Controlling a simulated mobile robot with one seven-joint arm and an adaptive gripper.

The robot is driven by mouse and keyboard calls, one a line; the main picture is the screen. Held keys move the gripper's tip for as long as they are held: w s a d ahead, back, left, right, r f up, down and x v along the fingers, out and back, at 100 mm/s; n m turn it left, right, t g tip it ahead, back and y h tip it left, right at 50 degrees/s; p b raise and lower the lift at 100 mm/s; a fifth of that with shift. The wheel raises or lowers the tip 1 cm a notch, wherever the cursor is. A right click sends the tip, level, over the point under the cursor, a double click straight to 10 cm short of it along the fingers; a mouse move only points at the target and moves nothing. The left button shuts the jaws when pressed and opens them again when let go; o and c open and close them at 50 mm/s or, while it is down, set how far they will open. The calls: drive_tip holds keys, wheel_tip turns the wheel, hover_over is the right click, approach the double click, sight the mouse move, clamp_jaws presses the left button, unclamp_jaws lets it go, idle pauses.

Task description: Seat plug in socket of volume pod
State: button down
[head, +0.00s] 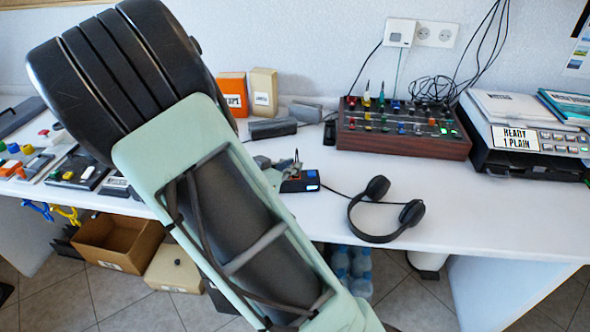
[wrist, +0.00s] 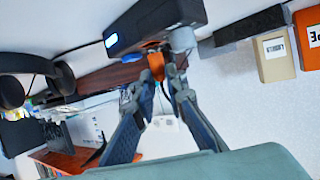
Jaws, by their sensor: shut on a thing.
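The volume pod (head: 300,183) is a small dark box with a blue-lit end, on the white desk just beyond my arm. In the wrist view the pod (wrist: 155,24) fills the top middle, with a grey round part at its right. My gripper (wrist: 163,82) is shut on an orange plug (wrist: 155,62), which sits between the fingertips and the pod. The plug is at the pod's near side; I cannot tell how deep it is, and the socket is hidden. In the head view my gripper (head: 275,168) is partly hidden by my arm, and the plug cannot be made out.
Black headphones (head: 385,212) lie right of the pod, with a cable running toward it. A wood-sided mixer (head: 400,148) stands behind. Dark grey blocks (head: 272,128) and orange (head: 232,95) and cream (head: 263,92) boxes stand at the back. A printer (head: 525,150) is at right.

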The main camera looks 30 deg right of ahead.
drive_tip(key=shift+f, duration=0.5)
drive_tip(key=c, duration=2)
unclamp_jaws()
drive_tip(key=shift+o, duration=0.2)
drive_tip(key=shift+s+a+r, duration=0.15)
drive_tip(key=shift+a+r, duration=0.05)
drive_tip(key=shift+a, duration=0.1)
drive_tip(key=p+v, duration=0.3)
drive_tip(key=v, duration=0.8)
drive_tip(key=shift+a, duration=0.2)
